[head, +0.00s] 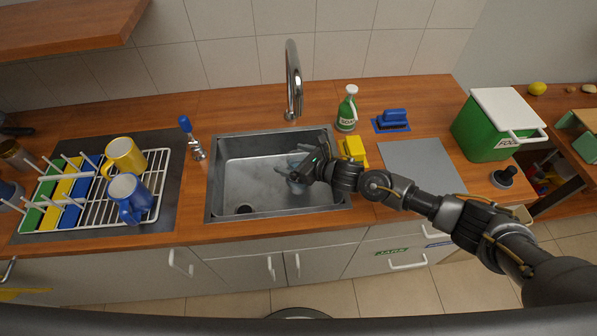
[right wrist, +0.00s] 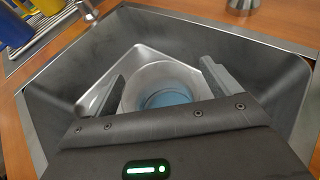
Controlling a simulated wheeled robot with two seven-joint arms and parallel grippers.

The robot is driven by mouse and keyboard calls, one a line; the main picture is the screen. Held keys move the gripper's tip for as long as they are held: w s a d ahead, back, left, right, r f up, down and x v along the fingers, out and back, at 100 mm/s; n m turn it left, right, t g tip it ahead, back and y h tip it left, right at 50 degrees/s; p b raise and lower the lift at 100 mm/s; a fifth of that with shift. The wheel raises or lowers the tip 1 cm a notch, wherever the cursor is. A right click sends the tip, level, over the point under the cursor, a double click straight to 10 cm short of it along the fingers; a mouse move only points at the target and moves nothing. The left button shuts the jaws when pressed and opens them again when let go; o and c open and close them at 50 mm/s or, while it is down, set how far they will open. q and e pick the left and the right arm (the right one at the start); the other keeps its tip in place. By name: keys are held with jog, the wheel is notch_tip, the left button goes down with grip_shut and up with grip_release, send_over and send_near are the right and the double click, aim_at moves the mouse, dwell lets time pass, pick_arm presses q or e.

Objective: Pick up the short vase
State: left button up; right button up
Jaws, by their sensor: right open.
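A short, round, translucent vessel with a bluish inside, which looks like the short vase (right wrist: 168,84), is in the metal sink. In the head view the vase (head: 296,161) is mostly hidden by my right gripper (head: 291,164). In the right wrist view my right gripper (right wrist: 163,72) is open, with one finger on each side of the vase's rim. I cannot tell whether the fingers touch it. The vase's lower part is hidden by the gripper body. My left gripper is not in view.
The sink's walls (right wrist: 255,62) surround the gripper closely. A faucet (head: 293,80) rises behind it. A soap bottle (head: 347,112) and yellow sponge-like item (head: 355,150) stand near the right rim. A dish rack (head: 110,208) with mugs stands left. A green box (head: 486,132) stands right.

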jog(key=c, duration=1.9)
jog(key=shift+r, duration=0.1)
grip_shut()
jog(key=shift+w+r, duration=0.1)
jog(key=shift+r, duration=0.05)
jog(key=shift+r+b, duration=0.4)
jog(key=shift+r, duration=0.1)
jog(key=shift+a+r+b, duration=0.25)
jog(key=shift+r+b, duration=0.15)
jog(key=shift+r, duration=0.1)
jog(key=shift+a+r+b, duration=0.2)
jog(key=shift+r+b, duration=0.15)
jog(key=shift+r, duration=0.1)
jog(key=s+a+b, duration=0.2)
jog(key=a+b, duration=0.5)
jog(key=a, duration=1)
jog(key=shift+r, duration=0.15)
jog(key=shift+s, duration=0.1)
